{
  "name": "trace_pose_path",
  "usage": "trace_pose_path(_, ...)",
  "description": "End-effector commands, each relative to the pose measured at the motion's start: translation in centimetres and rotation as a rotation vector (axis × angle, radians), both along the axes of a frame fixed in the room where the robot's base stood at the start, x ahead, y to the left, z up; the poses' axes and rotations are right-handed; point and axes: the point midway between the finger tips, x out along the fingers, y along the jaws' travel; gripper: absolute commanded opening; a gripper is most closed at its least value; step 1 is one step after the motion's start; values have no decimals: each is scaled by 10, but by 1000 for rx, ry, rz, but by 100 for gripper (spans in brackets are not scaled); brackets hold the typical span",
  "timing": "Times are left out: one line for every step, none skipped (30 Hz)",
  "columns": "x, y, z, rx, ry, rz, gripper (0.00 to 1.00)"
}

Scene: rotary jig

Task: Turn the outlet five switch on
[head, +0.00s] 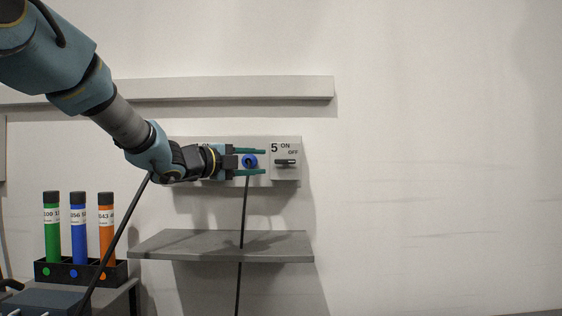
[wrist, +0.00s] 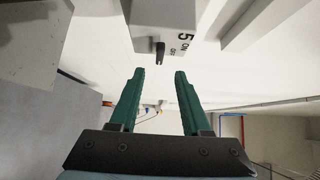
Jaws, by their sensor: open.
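The outlet five switch (head: 285,162) is a small dark lever on a pale wall box (head: 291,176) marked 5, ON and OFF. The lever looks horizontal in the head view, below the OFF mark. It also shows in the wrist view as a dark knob (wrist: 160,50) just beyond my fingertips, roughly in line with the gap between them. My gripper (head: 265,161) is open and empty, its two green fingers one above the other and pointing right at the switch. In the wrist view, the fingers (wrist: 160,72) are apart and do not touch the knob.
A blue plug (head: 249,161) with a hanging black cable appears between my fingers in the head view. A grey shelf (head: 220,247) lies below and a pale rail (head: 210,89) runs above. Several coloured tubes (head: 78,230) stand in a rack at left. The wall to the right is clear.

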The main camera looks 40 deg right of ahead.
Motion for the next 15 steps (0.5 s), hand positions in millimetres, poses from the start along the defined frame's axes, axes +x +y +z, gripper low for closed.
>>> trace_pose_path(0,-10,2,-1,4,-3,48)
trace_pose_path(0,-15,2,0,5,-3,48)
trace_pose_path(0,-23,3,-1,5,-3,48)
trace_pose_path(0,-29,3,-1,6,-3,48)
trace_pose_path(1,-34,3,0,6,-2,48)
trace_pose_path(1,-42,2,0,6,-1,48)
trace_pose_path(1,-48,3,0,6,-1,48)
trace_pose_path(2,-53,3,0,7,0,48)
trace_pose_path(2,-59,3,0,7,1,48)
trace_pose_path(2,-64,2,0,6,0,48)
trace_pose_path(2,-69,2,0,6,0,48)
trace_pose_path(2,-74,2,1,6,1,48)
trace_pose_path(3,-77,2,1,6,1,48)
trace_pose_path(3,-80,2,0,6,1,48)
trace_pose_path(3,-84,2,0,5,2,48)
